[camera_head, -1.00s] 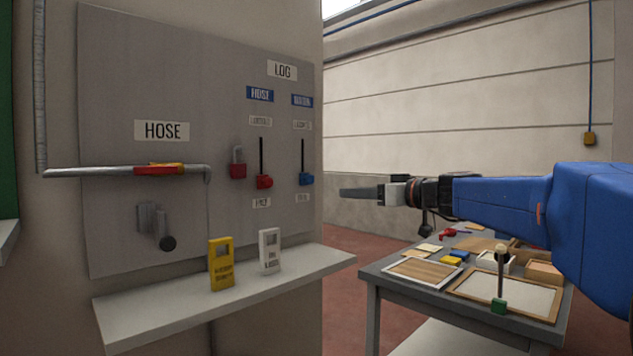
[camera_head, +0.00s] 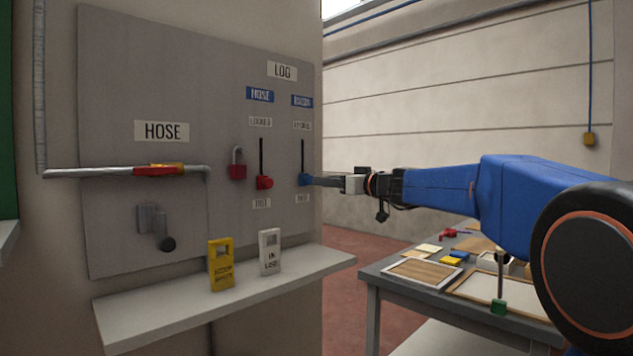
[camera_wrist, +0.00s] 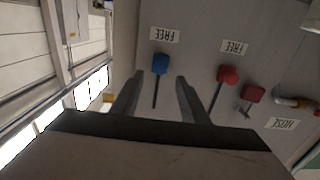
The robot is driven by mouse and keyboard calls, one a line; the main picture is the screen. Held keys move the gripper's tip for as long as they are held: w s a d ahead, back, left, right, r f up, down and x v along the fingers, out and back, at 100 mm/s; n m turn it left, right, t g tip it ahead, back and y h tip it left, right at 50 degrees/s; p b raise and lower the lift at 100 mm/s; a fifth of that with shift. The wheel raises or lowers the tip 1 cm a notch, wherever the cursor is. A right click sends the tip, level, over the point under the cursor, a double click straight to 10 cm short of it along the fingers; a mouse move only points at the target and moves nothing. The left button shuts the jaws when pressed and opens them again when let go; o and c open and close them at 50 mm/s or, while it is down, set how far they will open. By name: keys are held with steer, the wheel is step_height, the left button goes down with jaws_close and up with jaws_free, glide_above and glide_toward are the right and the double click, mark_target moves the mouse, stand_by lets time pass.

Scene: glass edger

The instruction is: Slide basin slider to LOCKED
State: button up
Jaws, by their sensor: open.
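The basin slider is a blue knob (camera_head: 305,180) at the lower end of a dark vertical slot under a blue label (camera_head: 301,101) on the grey panel. A LOCKED plate (camera_head: 302,125) is above the slot and a FREE plate (camera_head: 302,198) below it. My gripper (camera_head: 316,181) reaches in from the right, its tips at or close to the blue knob. In the wrist view my gripper (camera_wrist: 155,82) is open, and the blue knob (camera_wrist: 160,63) appears between and just beyond the fingertips. Whether the fingers touch it cannot be told.
A red slider knob (camera_head: 265,183) sits low in the slot to the left, with a red padlock (camera_head: 237,168) beside it. A shelf (camera_head: 220,300) below holds a yellow tag (camera_head: 221,265) and a white tag (camera_head: 269,251). A table (camera_head: 400,290) with frames stands at right.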

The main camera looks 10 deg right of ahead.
mark_target(311, 179)
steer(key=shift+x, duration=2.75)
jaws_close()
